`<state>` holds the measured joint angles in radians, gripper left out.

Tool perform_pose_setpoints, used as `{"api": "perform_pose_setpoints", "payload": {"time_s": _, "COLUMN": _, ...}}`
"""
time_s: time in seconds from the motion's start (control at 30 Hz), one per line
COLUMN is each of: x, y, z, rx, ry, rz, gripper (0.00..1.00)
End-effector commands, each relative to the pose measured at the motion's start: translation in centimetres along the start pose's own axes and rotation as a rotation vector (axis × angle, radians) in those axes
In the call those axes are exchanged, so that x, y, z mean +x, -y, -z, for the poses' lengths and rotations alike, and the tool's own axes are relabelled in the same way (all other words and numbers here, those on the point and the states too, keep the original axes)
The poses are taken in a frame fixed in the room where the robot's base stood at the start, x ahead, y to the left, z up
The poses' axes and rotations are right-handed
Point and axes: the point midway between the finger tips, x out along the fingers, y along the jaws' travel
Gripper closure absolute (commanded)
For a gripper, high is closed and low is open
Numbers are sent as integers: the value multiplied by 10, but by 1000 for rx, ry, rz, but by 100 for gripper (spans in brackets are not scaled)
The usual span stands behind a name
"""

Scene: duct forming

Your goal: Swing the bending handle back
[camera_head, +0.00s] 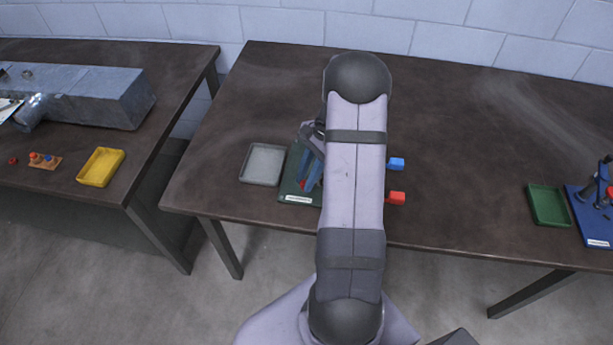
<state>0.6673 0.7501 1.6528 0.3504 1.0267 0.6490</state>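A bending tool on a dark green base (290,189) stands near the front of the middle table. Blue and red parts (309,176) show on it, with a dark grey part (312,139) above them. I cannot tell whether that grey part is the bending handle or part of my wrist. My own arm covers the right side of the tool.
A grey tray (246,164) lies left of the tool. A green tray (549,188) and a blue-based tool (596,228) stand at the far right. The left table holds a metal duct (112,99) and a yellow tray (101,181). The table's back and right middle are clear.

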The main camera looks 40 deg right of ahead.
Motion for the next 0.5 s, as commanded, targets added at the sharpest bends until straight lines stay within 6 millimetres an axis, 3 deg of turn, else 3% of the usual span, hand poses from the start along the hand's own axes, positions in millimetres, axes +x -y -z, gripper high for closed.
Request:
{"api": "perform_pose_setpoints", "payload": {"time_s": 0.03, "x": 0, "y": 0, "z": 0, "rx": 0, "ry": 0, "rz": 0, "gripper": 92}}
{"api": "perform_pose_setpoints", "payload": {"time_s": 0.07, "x": 0, "y": 0, "z": 0, "rx": 0, "ry": 0, "rz": 0, "gripper": 100}}
{"api": "perform_pose_setpoints", "payload": {"time_s": 0.5, "x": -1, "y": 4, "z": -2, "rx": 41, "ry": 0, "rz": 18, "gripper": 100}}
